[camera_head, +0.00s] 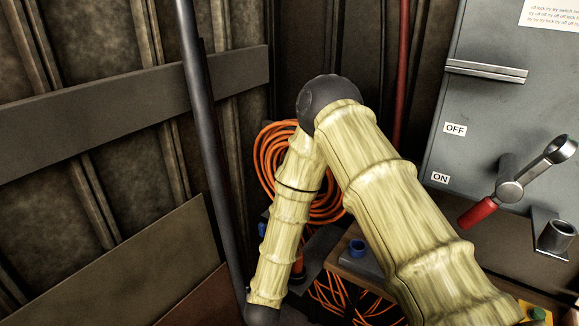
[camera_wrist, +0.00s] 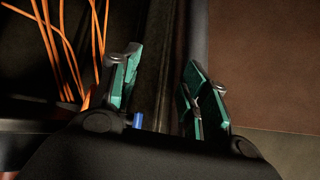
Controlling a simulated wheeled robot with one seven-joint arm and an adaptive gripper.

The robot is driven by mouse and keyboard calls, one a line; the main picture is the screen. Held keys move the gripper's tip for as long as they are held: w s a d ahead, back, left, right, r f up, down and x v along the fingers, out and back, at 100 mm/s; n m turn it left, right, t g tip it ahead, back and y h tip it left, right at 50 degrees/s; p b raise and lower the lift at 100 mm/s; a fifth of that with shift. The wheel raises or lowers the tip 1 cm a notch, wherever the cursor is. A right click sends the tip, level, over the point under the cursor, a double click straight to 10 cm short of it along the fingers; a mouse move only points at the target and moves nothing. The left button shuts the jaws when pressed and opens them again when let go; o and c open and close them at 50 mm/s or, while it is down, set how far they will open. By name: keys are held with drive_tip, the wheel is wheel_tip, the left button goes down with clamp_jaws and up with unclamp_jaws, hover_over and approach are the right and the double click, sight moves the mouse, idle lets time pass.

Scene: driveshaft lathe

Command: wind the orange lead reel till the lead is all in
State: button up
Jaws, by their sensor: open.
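In the head view the orange lead reel (camera_head: 268,153) stands in the corner, with coils of orange lead wound on it. My yellow arm hides much of its middle and right side. More orange lead (camera_head: 330,297) hangs loose lower down, and strands of it show in the wrist view (camera_wrist: 62,45) at upper left. My gripper (camera_wrist: 157,85) is open in the wrist view, its two green-padded fingers apart with nothing held between them. A small blue part (camera_wrist: 137,120) shows by the left finger; I cannot tell what it belongs to. The reel's crank is not clearly seen.
A grey switch cabinet (camera_head: 480,110) with OFF and ON labels and a red-handled lever (camera_head: 478,212) stands at right. A dark upright pole (camera_head: 207,130) stands left of the reel.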

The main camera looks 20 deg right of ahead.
drive_tip(key=w+d+r+m+t+h+p, duration=0.15)
drive_tip(key=w+r, duration=0.25)
drive_tip(key=r, duration=0.4)
drive_tip(key=w+r+m+t+h, duration=0.1)
drive_tip(key=w+r+h, duration=0.25)
drive_tip(key=r, duration=0.45)
drive_tip(key=d+r+m+h+p, duration=0.2)
drive_tip(key=r+m+h, duration=0.15)
drive_tip(key=r, duration=0.85)
drive_tip(key=d+r+m+h+p, duration=0.2)
drive_tip(key=r+h, duration=0.3)
drive_tip(key=r, duration=0.6)
drive_tip(key=shift+y, duration=0.35)
drive_tip(key=p+x, duration=0.3)
drive_tip(key=x, duration=0.6)
drive_tip(key=shift+s+d+f, duration=0.1)
drive_tip(key=shift+s+d, duration=0.05)
drive_tip(key=shift+s, duration=0.05)
drive_tip(key=shift+c, duration=0.3)
clamp_jaws()
